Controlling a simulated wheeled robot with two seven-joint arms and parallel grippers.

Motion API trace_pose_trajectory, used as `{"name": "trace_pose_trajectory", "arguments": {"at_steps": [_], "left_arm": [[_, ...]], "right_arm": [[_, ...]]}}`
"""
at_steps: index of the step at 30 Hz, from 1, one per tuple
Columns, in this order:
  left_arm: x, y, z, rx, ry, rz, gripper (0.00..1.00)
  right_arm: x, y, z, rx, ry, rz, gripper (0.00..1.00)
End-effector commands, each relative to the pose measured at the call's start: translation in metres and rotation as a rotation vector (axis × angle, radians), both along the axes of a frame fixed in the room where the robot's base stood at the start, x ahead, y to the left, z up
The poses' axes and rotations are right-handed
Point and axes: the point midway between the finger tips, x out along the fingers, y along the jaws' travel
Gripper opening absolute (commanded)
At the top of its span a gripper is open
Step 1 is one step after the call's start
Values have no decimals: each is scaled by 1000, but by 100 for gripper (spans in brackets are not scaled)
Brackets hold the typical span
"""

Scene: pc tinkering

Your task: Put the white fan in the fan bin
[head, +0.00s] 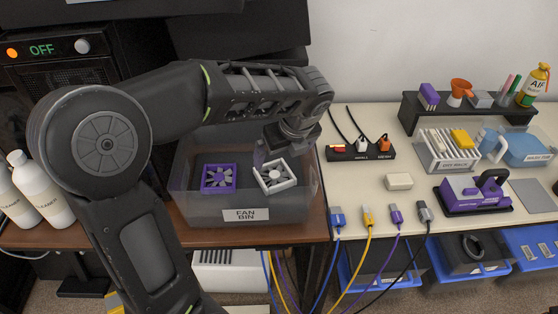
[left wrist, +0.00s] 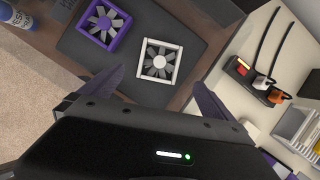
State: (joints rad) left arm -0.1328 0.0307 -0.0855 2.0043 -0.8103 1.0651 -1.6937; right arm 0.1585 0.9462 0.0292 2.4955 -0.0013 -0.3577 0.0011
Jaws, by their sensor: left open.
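In the left wrist view the white fan (left wrist: 159,62) lies on the dark bin floor, apart from the purple fan (left wrist: 103,24). My left gripper (head: 268,150) is over the bin, just above the white fan. In the left wrist view its two fingers (left wrist: 154,88) are spread wide with nothing between them. My right gripper does not show.
A power strip (head: 360,151) with plugs lies right of the bin on the pale table. Several coloured cables hang over the front edge. White cleaner bottles (head: 38,190) stand at the left. A rack (head: 447,150) and a purple device (head: 474,195) stand farther right.

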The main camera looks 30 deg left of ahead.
Motion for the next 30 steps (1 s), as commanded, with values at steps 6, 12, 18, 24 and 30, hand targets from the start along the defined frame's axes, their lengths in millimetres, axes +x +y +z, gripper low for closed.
{"name": "trace_pose_trajectory", "arguments": {"at_steps": [6,12,18,24,30], "left_arm": [[-3,-4,11,-1,0,0,100],[-3,-4,11,-1,1,0,100],[-3,-4,11,-1,1,0,100],[-3,-4,11,-1,1,0,100],[-3,-4,13,-1,1,0,100]], "right_arm": [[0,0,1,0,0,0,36],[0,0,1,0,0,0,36],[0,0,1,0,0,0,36],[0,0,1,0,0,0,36],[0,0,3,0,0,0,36]]}}
